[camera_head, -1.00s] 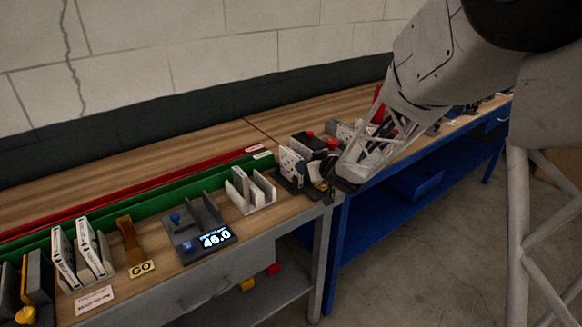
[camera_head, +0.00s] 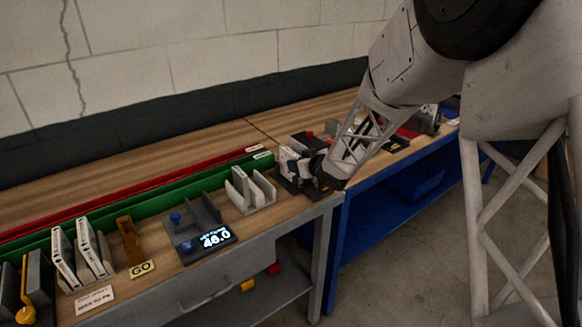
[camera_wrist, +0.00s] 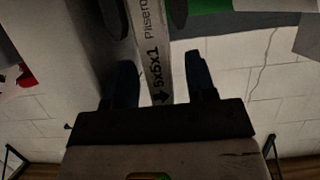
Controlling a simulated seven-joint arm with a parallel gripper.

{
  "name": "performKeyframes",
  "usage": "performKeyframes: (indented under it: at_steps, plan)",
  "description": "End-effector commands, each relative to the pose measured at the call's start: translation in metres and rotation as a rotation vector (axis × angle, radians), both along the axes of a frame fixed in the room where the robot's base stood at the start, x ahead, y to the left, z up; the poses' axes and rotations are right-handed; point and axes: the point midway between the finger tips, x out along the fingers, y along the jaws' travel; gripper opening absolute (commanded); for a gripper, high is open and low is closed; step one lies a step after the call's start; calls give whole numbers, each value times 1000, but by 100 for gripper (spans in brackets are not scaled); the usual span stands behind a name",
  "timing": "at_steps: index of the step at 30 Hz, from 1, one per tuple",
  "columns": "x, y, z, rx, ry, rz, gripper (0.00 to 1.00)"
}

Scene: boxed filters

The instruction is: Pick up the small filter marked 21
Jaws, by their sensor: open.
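A white boxed filter (camera_wrist: 154,50) with the print "5x5x1" on its edge shows in the wrist view. It stands between the two dark fingers of my gripper (camera_wrist: 160,80), with a gap on each side. My gripper is open. In the head view my gripper (camera_head: 315,172) is low at the near right end of the wooden bench, by a white filter (camera_head: 287,160) in a dark holder. I cannot read a 21 on any filter. My arm and fingers hide part of that holder.
Two white filters (camera_head: 65,258) stand in a rack at the left. A grey slotted holder (camera_head: 251,192) stands left of my gripper. A blue bench (camera_head: 375,175) adjoins at the right.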

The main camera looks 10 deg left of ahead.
Motion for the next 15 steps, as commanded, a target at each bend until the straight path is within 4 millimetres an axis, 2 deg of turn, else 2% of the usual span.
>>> performKeyframes:
  at_steps: [15]
  plan:
    - [0, 0, 0, 0, 0, 0, 51]
